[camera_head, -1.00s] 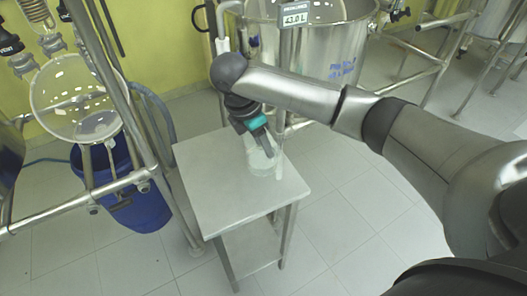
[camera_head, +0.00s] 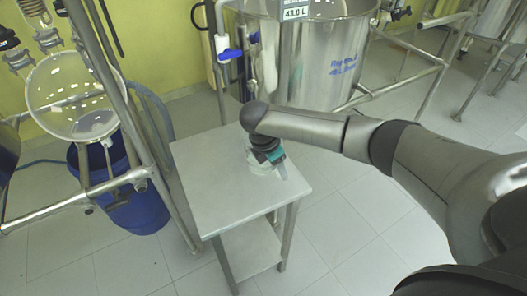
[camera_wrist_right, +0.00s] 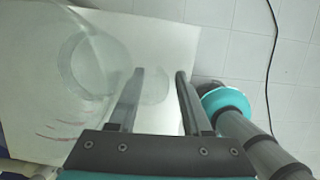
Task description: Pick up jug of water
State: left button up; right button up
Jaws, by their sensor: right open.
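The jug of water (camera_head: 258,168) is a clear vessel on the small metal table (camera_head: 205,200), partly hidden behind my right gripper in the head view. In the right wrist view the transparent jug (camera_wrist_right: 88,65) stands left of the fingers, with faint red marks near its lower left. My right gripper (camera_head: 277,165) reaches down at the jug on the table's right side. In the wrist view the right gripper (camera_wrist_right: 160,75) is open, its two dark fingers apart; a faint clear part, perhaps the handle, shows between them. My left gripper is not in view.
A large steel vessel (camera_head: 322,60) labelled 43.0 L stands behind the table. A blue bucket (camera_head: 130,195) and a round glass reactor (camera_head: 75,95) with a metal frame are at the left. The table's front half is clear.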

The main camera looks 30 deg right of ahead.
jog(key=shift+d+f, duration=0.1)
jog(key=shift+f, duration=0.45)
jog(key=c, duration=0.7)
grip_shut()
jog(key=shift+s, duration=0.1)
